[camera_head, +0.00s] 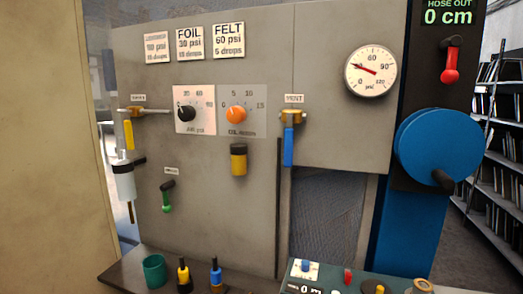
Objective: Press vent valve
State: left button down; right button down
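The vent valve has a brass body (293,116) under a label reading VENT (293,98) on the grey panel, right of centre. Its blue lever (289,145) hangs straight down. The valve is unobstructed in the head view. Neither of my grippers shows in this view.
The panel holds a black dial (187,113), an orange dial (236,115), a round gauge (371,71), a yellow-handled valve (129,135) and a green lever (167,197). A blue reel (438,148) stands at right. A green cup (154,270) and tools stand on the bench below.

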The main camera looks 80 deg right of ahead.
aim_at(289, 132)
jog(key=z, duration=2.5)
jog(key=k, duration=0.5)
jog(key=u, duration=0.6)
jog(key=k, duration=0.85)
jog(key=u, duration=1.05)
jog(key=i, duration=1.2)
jog(key=z, duration=0.65)
jog(key=i, duration=0.45)
jog(key=z, duration=0.55)
